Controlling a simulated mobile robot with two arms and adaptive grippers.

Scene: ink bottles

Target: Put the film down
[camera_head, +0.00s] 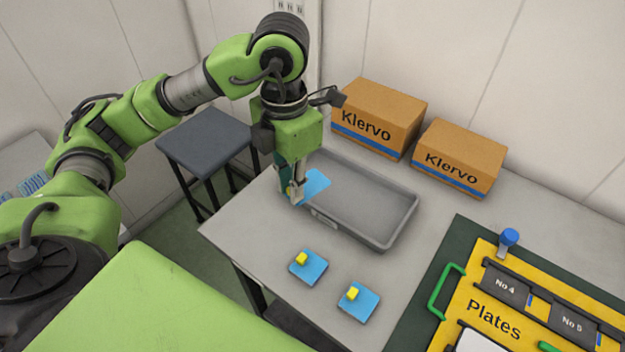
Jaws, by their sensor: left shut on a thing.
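My left gripper (296,196) points down at the left end of the grey tray (400,226). It is shut on a blue film (316,184), whose sheet shows to the right of the fingers, at the tray's left end. A bit of yellow shows at the fingers. I cannot tell whether the film touches the tray. Two more blue films with yellow tabs lie flat on the table in front of the tray, a left one (312,273) and a right one (364,305). My right gripper is not in view.
Two Klervo cardboard boxes (378,115) (459,157) stand behind the tray. A yellow Plates board (484,262) with a green handle (445,292) and a blue-topped bottle (507,243) is at the right. A dark stool (208,141) stands beyond the table's left edge. The table's left front is bare.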

